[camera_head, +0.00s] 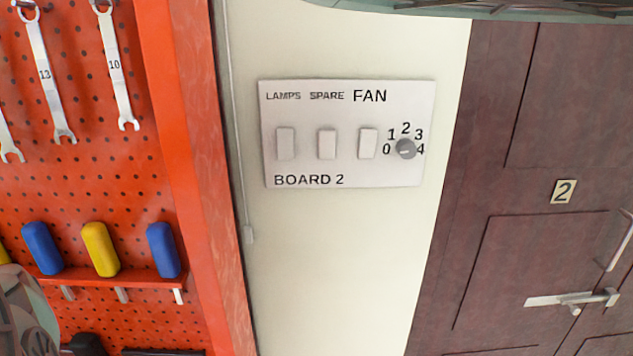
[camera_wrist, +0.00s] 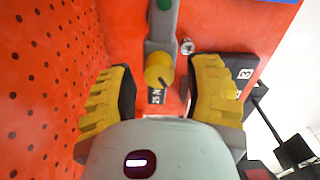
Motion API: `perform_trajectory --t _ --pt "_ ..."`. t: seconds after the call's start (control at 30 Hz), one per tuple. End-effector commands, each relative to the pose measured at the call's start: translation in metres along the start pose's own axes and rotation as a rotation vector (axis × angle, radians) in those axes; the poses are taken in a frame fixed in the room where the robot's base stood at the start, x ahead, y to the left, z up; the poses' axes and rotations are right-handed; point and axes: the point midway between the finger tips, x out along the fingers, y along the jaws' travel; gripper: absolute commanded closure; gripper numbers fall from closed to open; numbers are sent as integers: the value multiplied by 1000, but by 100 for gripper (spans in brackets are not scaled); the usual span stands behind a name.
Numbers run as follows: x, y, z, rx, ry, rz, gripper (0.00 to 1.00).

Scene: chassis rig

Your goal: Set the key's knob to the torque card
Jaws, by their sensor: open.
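The key is a grey bar (camera_wrist: 162,35) with a yellow round knob (camera_wrist: 158,70) in the wrist view, against an orange-red panel. The knob bears a short dark pointer line slanting to the lower right. The head view shows neither the key nor a torque card.
A small metal screw or peg (camera_wrist: 187,46) is right of the knob. Dark blocks and a black rod (camera_wrist: 272,120) stand at the right. In the head view are a pegboard (camera_head: 85,180) with spanners, a switch board (camera_head: 300,105) with a grey knob, and a dark door (camera_head: 510,230).

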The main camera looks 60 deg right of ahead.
Motion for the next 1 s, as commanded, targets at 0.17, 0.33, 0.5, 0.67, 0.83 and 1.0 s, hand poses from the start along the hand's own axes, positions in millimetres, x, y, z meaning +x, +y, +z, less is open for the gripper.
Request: perform_trajectory --t 0.17,0.33,0.5,0.67,0.83,1.0 --pt "2 1 2 -73 -3 -1 50" --pt "2 2 2 -148 -4 0 50" --pt "2 2 2 -251 -3 1 50" --pt "0 1 2 -346 -2 0 50" --pt "0 1 2 -354 -2 -1 50" --pt "0 1 2 -353 -2 -1 56"
